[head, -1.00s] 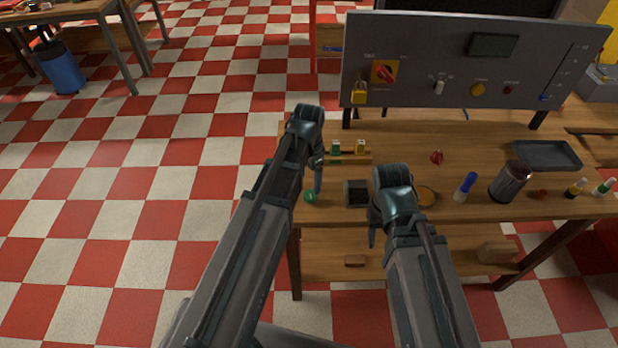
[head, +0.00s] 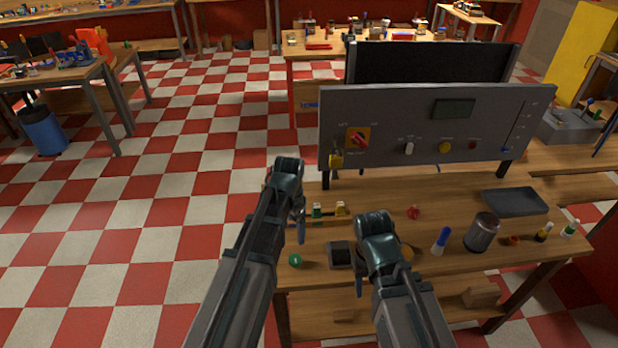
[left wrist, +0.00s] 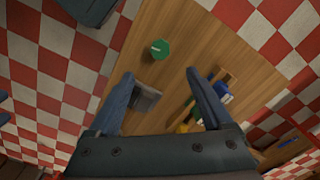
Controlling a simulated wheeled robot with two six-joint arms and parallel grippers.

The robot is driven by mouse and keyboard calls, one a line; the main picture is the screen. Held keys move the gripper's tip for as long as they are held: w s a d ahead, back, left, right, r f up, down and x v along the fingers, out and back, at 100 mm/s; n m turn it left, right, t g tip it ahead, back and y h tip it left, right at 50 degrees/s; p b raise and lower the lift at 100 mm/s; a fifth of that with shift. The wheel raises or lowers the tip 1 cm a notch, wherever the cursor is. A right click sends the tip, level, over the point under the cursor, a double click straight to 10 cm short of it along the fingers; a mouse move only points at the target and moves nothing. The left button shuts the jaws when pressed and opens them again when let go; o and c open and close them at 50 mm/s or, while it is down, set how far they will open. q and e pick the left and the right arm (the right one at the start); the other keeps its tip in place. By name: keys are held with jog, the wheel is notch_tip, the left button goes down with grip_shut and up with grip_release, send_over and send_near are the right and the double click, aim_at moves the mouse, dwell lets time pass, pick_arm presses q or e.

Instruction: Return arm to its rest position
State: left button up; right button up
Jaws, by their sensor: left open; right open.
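My left gripper (head: 298,232) is over the left end of the wooden workbench (head: 460,205), pointing down, just above and behind a green round piece (head: 295,260) in the head view. In the left wrist view the two fingers of my left gripper (left wrist: 158,76) stand wide apart with nothing held. The green piece (left wrist: 159,49) and a grey block (left wrist: 146,97) show beyond the fingers. My right gripper (head: 362,275) hangs over the front part of the bench, beside a dark block (head: 340,253). It is open, and I see nothing held in it; its fingers are partly hidden by its wrist.
A dark tray (head: 515,201), a jar (head: 482,232) and a blue-capped bottle (head: 441,241) are to the right. Checkered floor (head: 140,220) is free on the left.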

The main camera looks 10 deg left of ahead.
pick_arm(q)
jog(key=s+d+f+n+y+b, duration=0.1)
jog(key=s+d+f+n+b, duration=0.2)
jog(key=s+d, duration=0.7)
jog(key=s+b, duration=0.1)
jog(key=s, duration=0.3)
jog(key=shift+s+d+f+n, duration=0.15)
jog(key=shift+d+f+n, duration=0.15)
jog(key=shift+f+n, duration=0.1)
